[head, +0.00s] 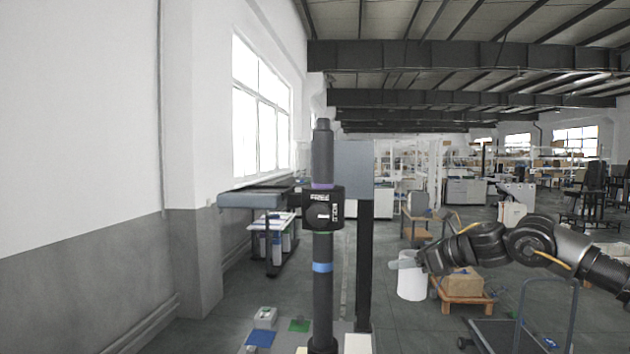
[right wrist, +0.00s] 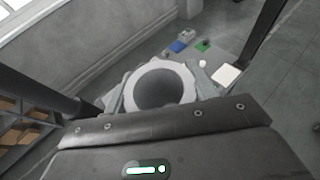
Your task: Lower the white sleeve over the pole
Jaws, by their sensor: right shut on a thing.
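The white sleeve (head: 412,284) hangs upright to the right of the pole in the head view, clear of it. My right gripper (head: 402,262) is shut on it near its top. In the right wrist view I look into the open end of the sleeve (right wrist: 160,66), with the fingers on either side of it. The dark pole (head: 323,160) stands upright in the middle of the head view, with a blue band low down and a black collar around it. Its top is free. My left gripper is not in view.
A dark post with a grey box (head: 355,170) stands just right of the pole. Blue (head: 260,338) and green (head: 300,325) pads lie low left of the pole. A wooden stand with a carton (head: 463,282) and a trolley (head: 500,335) are at right.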

